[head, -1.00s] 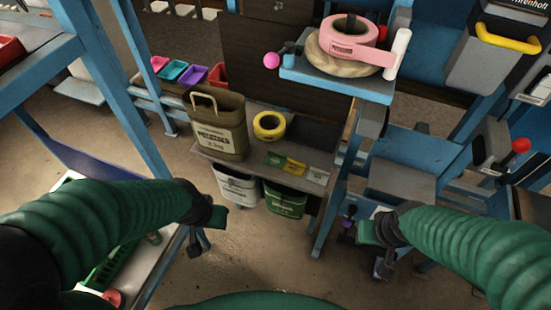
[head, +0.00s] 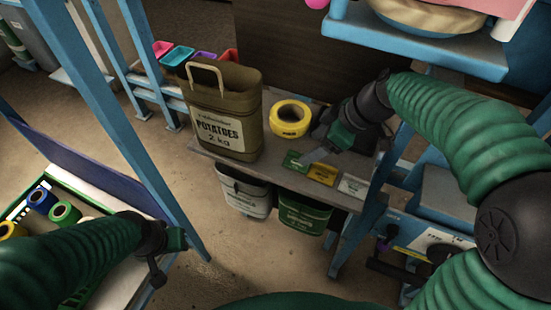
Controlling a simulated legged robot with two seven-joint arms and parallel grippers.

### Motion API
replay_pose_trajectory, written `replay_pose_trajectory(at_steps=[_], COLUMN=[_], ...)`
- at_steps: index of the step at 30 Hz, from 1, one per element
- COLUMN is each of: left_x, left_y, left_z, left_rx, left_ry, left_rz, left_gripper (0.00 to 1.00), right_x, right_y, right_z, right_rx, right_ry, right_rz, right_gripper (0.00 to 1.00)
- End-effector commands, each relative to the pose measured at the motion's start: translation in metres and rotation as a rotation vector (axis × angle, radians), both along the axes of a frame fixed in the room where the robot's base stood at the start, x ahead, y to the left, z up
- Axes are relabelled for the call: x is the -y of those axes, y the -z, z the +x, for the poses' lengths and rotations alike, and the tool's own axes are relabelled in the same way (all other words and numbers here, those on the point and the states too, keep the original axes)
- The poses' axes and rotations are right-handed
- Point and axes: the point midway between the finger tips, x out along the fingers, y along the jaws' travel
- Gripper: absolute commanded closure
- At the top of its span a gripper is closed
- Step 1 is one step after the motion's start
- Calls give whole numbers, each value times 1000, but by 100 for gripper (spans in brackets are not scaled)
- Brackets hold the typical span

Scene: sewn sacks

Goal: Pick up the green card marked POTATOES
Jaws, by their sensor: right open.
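The green card (head: 294,160) lies flat on the grey bench (head: 265,172), left of a yellow card (head: 323,174) and a white card (head: 353,187). Its print is too small to read. My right gripper (head: 318,145) is open just above and beside the green card, its fingers pointing down-left; I cannot tell if it touches the card. My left gripper (head: 172,262) is at the lower left, away from the bench; its jaws are unclear.
An olive sack marked POTATOES 2 kg (head: 222,110) stands on the bench to the left. A yellow tape roll (head: 291,118) lies behind the card. White (head: 245,193) and green (head: 303,214) bins hang below the bench front. A blue shelf (head: 420,45) overhangs at upper right.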

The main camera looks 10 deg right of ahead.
Motion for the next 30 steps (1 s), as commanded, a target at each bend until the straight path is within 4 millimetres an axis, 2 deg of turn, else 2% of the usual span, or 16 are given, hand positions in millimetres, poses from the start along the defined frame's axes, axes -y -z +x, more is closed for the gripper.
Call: replay_pose_trajectory(at_steps=[9,12,20,30], left_x=[0,0,0,0], left_y=[18,21,20,20], left_z=[0,0,0,0], left_rx=[0,0,0,0], left_ry=[1,1,1,1], left_rz=[0,0,0,0], left_gripper=[64,64,64,64], right_x=[-22,-28,-29,-29], right_y=[51,61,64,64], right_z=[11,15,17,16], right_rx=[-9,-7,-6,-7], right_ry=[-4,-3,-1,-1], right_rz=[0,-1,-2,-3], right_gripper=[31,31,31,75])
